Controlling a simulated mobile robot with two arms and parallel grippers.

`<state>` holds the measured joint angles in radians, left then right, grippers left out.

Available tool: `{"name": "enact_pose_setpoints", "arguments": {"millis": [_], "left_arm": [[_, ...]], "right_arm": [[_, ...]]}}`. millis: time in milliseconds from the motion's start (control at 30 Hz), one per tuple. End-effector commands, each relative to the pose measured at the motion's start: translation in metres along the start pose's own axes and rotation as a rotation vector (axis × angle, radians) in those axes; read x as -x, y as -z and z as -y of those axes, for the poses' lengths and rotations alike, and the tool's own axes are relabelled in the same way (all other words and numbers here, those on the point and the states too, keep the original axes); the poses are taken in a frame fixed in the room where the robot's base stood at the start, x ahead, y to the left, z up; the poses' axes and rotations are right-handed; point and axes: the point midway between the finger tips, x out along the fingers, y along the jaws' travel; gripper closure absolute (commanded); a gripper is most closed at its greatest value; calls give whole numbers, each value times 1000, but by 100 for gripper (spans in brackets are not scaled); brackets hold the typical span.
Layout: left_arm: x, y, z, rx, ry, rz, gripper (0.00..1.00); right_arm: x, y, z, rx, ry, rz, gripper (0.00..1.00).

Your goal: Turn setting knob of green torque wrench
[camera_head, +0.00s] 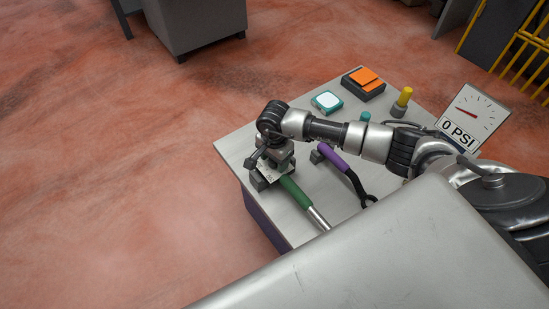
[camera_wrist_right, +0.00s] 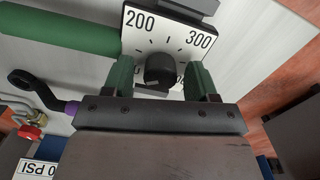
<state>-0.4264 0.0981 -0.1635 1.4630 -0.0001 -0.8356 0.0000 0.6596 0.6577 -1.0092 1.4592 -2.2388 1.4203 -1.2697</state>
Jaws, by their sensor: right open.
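The green torque wrench (camera_head: 294,191) lies on the grey table, its green handle toward the upper left and its silver shaft toward the lower right. Its handle (camera_wrist_right: 55,37) also shows in the right wrist view, beside a white dial plate (camera_wrist_right: 172,33) marked 200 and 300. The dark round setting knob (camera_wrist_right: 159,68) sits on this plate; a third number is partly hidden behind it. My right gripper (camera_wrist_right: 161,80) is open, with one green-tipped finger on each side of the knob and visible gaps. In the head view my right gripper (camera_head: 268,168) hides the knob. My left gripper is not in view.
A purple-handled wrench (camera_head: 335,159) lies close beside the green one. Farther back on the table (camera_head: 236,143) are a teal-framed device (camera_head: 326,101), an orange-and-black box (camera_head: 364,82), a yellow-topped fitting (camera_head: 402,101) and a 0 PSI gauge (camera_head: 472,117). Red floor lies left.

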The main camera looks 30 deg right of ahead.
Motion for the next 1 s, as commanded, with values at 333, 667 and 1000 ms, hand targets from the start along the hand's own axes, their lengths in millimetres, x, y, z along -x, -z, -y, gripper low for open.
{"name": "enact_pose_setpoints", "arguments": {"millis": [333,667,1000], "left_arm": [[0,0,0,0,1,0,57],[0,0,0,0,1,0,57],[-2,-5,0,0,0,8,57]], "right_arm": [[0,0,0,0,0,0,76],[1,0,0,-18,0,0,91],[1,0,0,-192,0,0,91]]}}
